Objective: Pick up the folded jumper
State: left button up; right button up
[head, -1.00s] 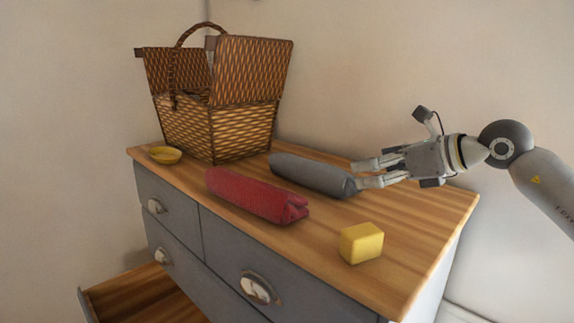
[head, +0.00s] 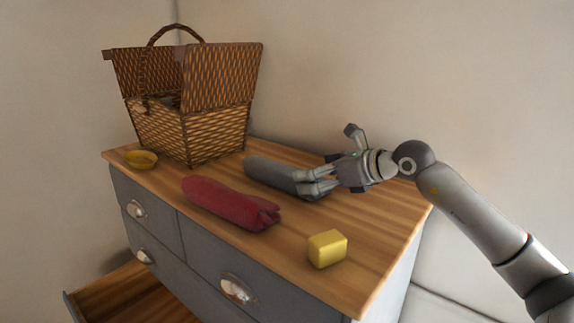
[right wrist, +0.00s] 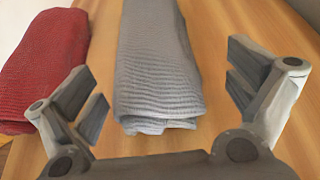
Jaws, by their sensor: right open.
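A grey folded knit (head: 268,172), long and rolled-looking, lies on the wooden dresser top (head: 350,215). A red folded knit (head: 225,203) lies beside it, nearer the front. Which of the two is the jumper I cannot tell for sure. My right gripper (head: 303,181) is open at the right end of the grey knit. In the right wrist view the grey knit (right wrist: 160,70) lies between the spread fingers, with a visible gap on each side. The red knit (right wrist: 45,65) is outside the left finger. My left gripper is not in view.
A wicker basket (head: 188,130) with raised lids stands at the back left, a small yellow bowl (head: 141,160) beside it. A yellow block (head: 327,249) sits near the front edge. A lower drawer (head: 135,295) is pulled open. The wall is close behind.

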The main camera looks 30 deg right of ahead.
jog(key=shift+p+x, duration=0.4)
jog(key=shift+x, duration=0.6)
jog(key=shift+w+a, duration=0.1)
jog(key=shift+w, duration=0.1)
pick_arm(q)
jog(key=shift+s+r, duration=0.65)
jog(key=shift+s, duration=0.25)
pick_arm(e)
jog(key=shift+c, duration=0.3)
jog(key=c, duration=0.9)
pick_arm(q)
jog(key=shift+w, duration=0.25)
